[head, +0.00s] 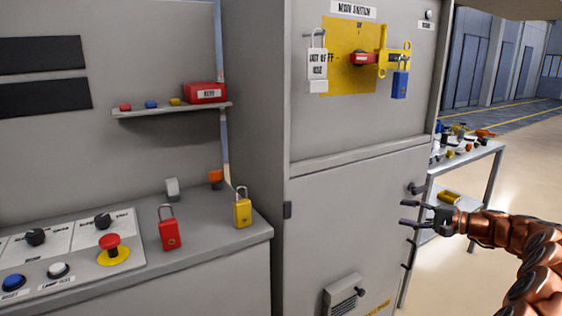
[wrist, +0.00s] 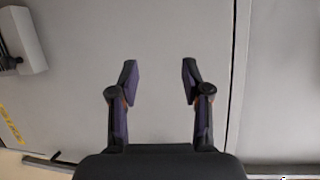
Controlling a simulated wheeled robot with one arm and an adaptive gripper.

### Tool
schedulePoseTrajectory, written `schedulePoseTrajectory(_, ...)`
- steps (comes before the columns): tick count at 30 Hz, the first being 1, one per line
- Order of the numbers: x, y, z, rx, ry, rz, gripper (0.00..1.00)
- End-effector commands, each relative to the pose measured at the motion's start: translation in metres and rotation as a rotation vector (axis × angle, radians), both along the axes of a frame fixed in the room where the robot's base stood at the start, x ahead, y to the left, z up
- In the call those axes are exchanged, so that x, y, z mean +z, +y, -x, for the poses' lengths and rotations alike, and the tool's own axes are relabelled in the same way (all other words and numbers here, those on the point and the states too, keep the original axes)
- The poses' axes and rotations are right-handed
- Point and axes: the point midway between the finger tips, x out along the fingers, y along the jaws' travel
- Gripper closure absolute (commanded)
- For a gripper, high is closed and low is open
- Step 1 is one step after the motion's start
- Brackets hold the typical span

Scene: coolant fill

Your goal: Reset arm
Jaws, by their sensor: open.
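My gripper (head: 406,213) is open and empty at the right in the head view, in front of the lower door of the grey cabinet (head: 350,200). In the wrist view my gripper (wrist: 160,82) shows its two dark fingers spread apart, with only the plain grey panel (wrist: 160,40) between and beyond them. My copper-coloured arm reaches in from the right edge. I cannot tell the exact gap between the fingertips and the cabinet.
The main switch (head: 362,58) carries a blue padlock (head: 400,84); a white padlock (head: 317,65) hangs left. A red padlock (head: 169,230) and yellow padlock (head: 243,210) stand on the console (head: 215,243). A cluttered table (head: 482,155) is behind my gripper. Open floor lies far right.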

Motion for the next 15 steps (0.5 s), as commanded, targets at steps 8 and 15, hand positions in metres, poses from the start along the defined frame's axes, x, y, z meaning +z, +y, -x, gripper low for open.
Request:
schedulePoseTrajectory(8, 0.018, 0.125, 0.049, 0.227, 0.102, 0.1, 0.52)
schedulePoseTrajectory(15, 0.014, 0.208, 0.116, 0.401, 0.193, 0.238, 0.52)
